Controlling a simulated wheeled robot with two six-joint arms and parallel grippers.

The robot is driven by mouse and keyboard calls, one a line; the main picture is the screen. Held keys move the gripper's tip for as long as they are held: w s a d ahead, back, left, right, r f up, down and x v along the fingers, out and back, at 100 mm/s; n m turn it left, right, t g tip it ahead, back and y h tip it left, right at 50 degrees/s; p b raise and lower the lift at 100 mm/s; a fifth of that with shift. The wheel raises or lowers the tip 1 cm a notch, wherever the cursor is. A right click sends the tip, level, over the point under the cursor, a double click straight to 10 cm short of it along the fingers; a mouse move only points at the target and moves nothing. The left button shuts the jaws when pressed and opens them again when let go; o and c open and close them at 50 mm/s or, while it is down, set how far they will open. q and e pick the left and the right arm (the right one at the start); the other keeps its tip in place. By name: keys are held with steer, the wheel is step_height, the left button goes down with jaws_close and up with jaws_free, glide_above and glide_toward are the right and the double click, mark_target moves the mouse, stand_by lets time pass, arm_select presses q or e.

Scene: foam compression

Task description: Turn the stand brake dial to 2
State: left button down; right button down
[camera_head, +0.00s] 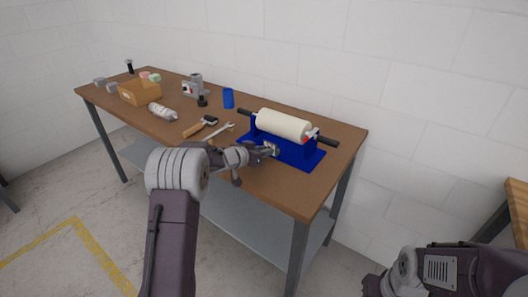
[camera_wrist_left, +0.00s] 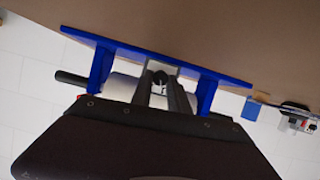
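The blue stand (camera_head: 282,151) carries a white foam roll (camera_head: 284,123) with black end handles near the table's right end. My left gripper (camera_head: 271,149) is at the stand's front side. In the wrist view its fingers (camera_wrist_left: 161,84) are apart, with the dial showing between their tips. Contact with the dial cannot be made out, and no dial marks are readable. My right arm shows at lower right; its gripper is out of view.
The wooden table (camera_head: 262,185) also holds a wrench (camera_head: 222,132), a hammer (camera_head: 201,126), a blue cylinder (camera_head: 228,98), a white bottle (camera_head: 162,112) and a cardboard box (camera_head: 140,92). A white wall stands behind. The table's front right corner is clear.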

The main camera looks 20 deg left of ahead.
arm_select(q)
steer(key=shift+f+m+y+b, duration=0.25)
steer(key=shift+m+b, duration=0.25)
steer(key=shift+b, duration=0.35)
steer(key=m+y+b, duration=0.1)
steer(key=b, duration=0.3)
steer(key=m+t+y+b, duration=0.1)
steer(key=m+b, duration=0.1)
steer(key=b, duration=0.2)
steer(key=m+t+y+b, duration=0.1)
steer(key=m+b, duration=0.1)
steer(key=b, duration=0.3)
steer(key=shift+s+d+f, duration=0.15)
steer(key=shift+d+f, duration=0.05)
steer(key=shift+d, duration=0.15)
steer(key=shift+r+m+y+b, duration=0.25)
steer(key=shift+m+b, duration=0.15)
steer(key=shift+b, duration=0.65)
steer(key=c, duration=1.3)
jaws_free()
steer(key=shift+o, duration=0.2)
